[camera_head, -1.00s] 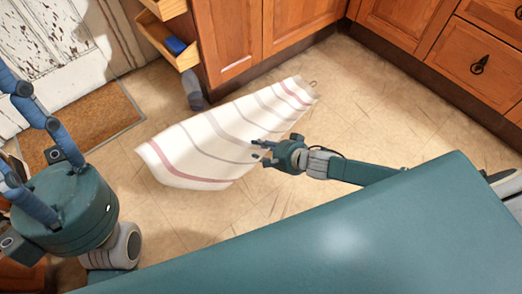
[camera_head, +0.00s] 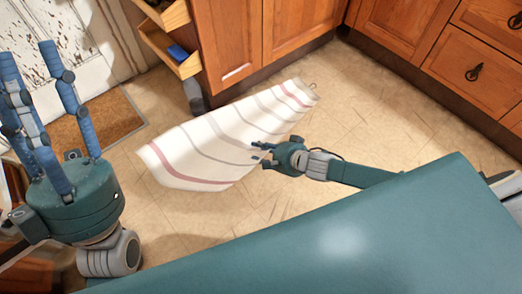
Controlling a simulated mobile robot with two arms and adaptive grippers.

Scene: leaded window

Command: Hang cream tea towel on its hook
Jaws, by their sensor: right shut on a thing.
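The cream tea towel (camera_head: 222,136), with grey and dusky red stripes, is spread out in mid-picture with the floor behind it. A small dark loop shows at its upper right corner. My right gripper (camera_head: 260,153) is shut on the towel at its right-hand edge; the fingertips are small and the exact grip is hard to see. My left gripper (camera_head: 38,75) is large at the left edge, its blue fingers pointing up, spread apart and empty, away from the towel. No hook can be made out.
Wooden cabinets (camera_head: 235,40) line the back and right. An open-fronted shelf (camera_head: 163,45) holding a blue item stands at the top. A brown doormat (camera_head: 118,117) lies by a worn white door (camera_head: 40,30). The tiled floor (camera_head: 390,120) right of the towel is clear.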

